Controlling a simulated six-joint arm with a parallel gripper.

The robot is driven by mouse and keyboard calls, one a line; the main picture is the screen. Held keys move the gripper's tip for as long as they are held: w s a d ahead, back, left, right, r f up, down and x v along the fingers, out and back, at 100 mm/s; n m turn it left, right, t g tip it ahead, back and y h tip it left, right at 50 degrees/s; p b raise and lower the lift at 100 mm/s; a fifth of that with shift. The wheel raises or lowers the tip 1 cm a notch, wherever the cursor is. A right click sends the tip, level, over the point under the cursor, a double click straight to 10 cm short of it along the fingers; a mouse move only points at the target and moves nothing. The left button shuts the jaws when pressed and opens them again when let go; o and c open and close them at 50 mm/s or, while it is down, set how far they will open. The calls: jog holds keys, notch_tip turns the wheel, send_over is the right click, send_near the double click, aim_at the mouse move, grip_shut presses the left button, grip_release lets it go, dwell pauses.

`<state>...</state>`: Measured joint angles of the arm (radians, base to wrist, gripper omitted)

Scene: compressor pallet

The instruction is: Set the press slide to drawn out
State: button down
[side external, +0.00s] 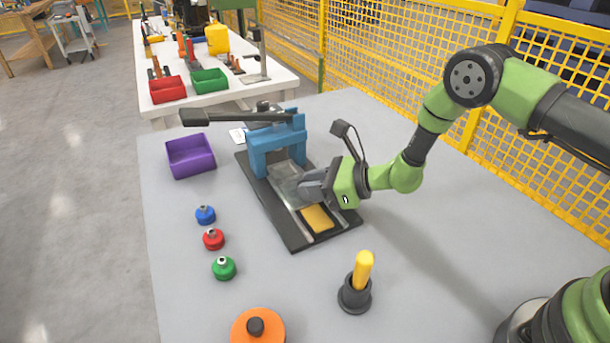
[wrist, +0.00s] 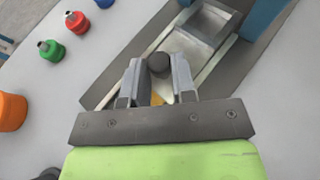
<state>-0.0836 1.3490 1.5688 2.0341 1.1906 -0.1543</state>
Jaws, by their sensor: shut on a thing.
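The press has a blue arch frame (side external: 258,152) on a dark base plate (side external: 296,240), with a dark lever at its top. Its grey metal slide (side external: 284,172) lies on the rails, partly under the arch and partly out in front of it. In the wrist view the slide (wrist: 205,28) reaches toward my gripper (wrist: 158,72). My gripper is shut on the slide's dark round knob (wrist: 158,63), with one finger on each side. In the side view my gripper (side external: 308,186) hides the knob. A yellow pad (side external: 317,218) shows at the near end of the base.
A purple bin (side external: 190,156) stands left of the press. Blue (side external: 205,215), red (side external: 213,239) and green (side external: 223,268) knobbed pieces stand in front of it. A yellow-handled peg in a dark holder (side external: 355,295) and an orange disc (side external: 258,330) are nearer. The table right of the press is clear.

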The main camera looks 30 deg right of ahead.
jog(key=s, duration=0.6)
jog(key=shift+s+a, duration=0.1)
jog(key=shift+s, duration=0.3)
jog(key=c, duration=0.9)
grip_release()
jog(key=shift+c, duration=0.2)
jog(key=shift+w, duration=0.1)
jog(key=shift+d+r, duration=0.1)
jog(key=shift+d, duration=0.1)
jog(key=v, duration=0.9)
jog(key=shift+s+d+r, duration=0.15)
jog(key=shift+s, duration=0.15)
